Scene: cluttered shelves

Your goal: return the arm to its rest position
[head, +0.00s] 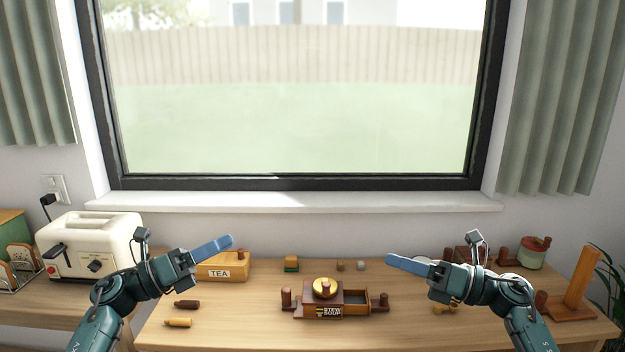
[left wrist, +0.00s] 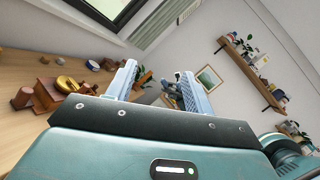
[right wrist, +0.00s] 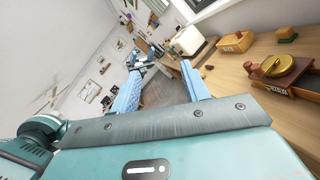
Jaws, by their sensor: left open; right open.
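My left gripper (head: 213,246) is raised above the left part of the wooden table, in front of the tea box. Its two blue fingers stand apart with nothing between them in the left wrist view (left wrist: 152,84). My right gripper (head: 407,264) is raised above the right part of the table and points left. Its blue fingers are apart and empty in the right wrist view (right wrist: 160,90). Both forearms come up from the bottom edge of the head view, one on each side.
A yellow tea box (head: 222,267), a cream toaster (head: 90,245) and small blocks (head: 291,264) stand behind. A wooden stand (head: 578,287) is far right. The table's front middle is clear.

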